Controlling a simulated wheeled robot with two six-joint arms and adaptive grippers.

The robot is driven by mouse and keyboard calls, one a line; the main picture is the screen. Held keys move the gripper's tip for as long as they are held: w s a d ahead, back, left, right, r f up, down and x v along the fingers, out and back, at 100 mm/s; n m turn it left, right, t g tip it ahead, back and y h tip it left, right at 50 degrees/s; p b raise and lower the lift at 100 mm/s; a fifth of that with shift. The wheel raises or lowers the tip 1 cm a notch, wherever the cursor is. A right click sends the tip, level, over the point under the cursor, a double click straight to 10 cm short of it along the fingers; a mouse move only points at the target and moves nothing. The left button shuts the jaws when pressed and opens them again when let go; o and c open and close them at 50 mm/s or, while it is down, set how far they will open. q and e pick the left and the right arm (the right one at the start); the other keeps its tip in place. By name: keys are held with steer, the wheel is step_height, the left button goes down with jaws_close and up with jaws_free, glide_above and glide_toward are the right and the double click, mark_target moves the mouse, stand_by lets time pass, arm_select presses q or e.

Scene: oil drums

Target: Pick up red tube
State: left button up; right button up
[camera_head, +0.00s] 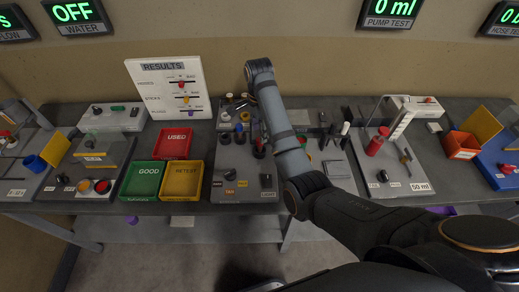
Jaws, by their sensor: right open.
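A red tube (376,142) stands upright on the grey pump-test board at the right, beside a clear scaled cylinder (402,122). My right arm comes in from the lower right and reaches up over the middle board. My right gripper (258,148) is over that board, partly hidden by my own forearm, dark and small against the parts there. It is open and well to the left of the red tube, not touching it. My left gripper is not in view.
Red, green and yellow trays (141,181) stand left of the middle board (228,160). A white results panel (168,86) stands behind them. An orange bin (461,146) is right of the pump board. Several small parts crowd the middle board. The bench's front edge is below.

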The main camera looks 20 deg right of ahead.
mark_target(260, 147)
steer(key=shift+s+d+f+b, duration=0.1)
steer(key=shift+f+b, duration=0.5)
steer(key=shift+f, duration=0.05)
steer(key=shift+s+d+f+b, duration=0.1)
steer(key=shift+f+b, duration=0.45)
steer(key=shift+f, duration=0.05)
step_height(260, 147, down, 2)
steer(key=shift+w+p, duration=0.15)
steer(key=shift+p, duration=0.2)
steer(key=shift+w+f, duration=0.1)
steer(key=shift+f, duration=0.1)
steer(key=shift+s+r, duration=0.1)
steer(key=shift+s, duration=0.1)
steer(key=c, duration=0.3)
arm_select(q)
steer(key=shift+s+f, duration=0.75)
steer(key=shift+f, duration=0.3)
arm_select(e)
jaws_close()
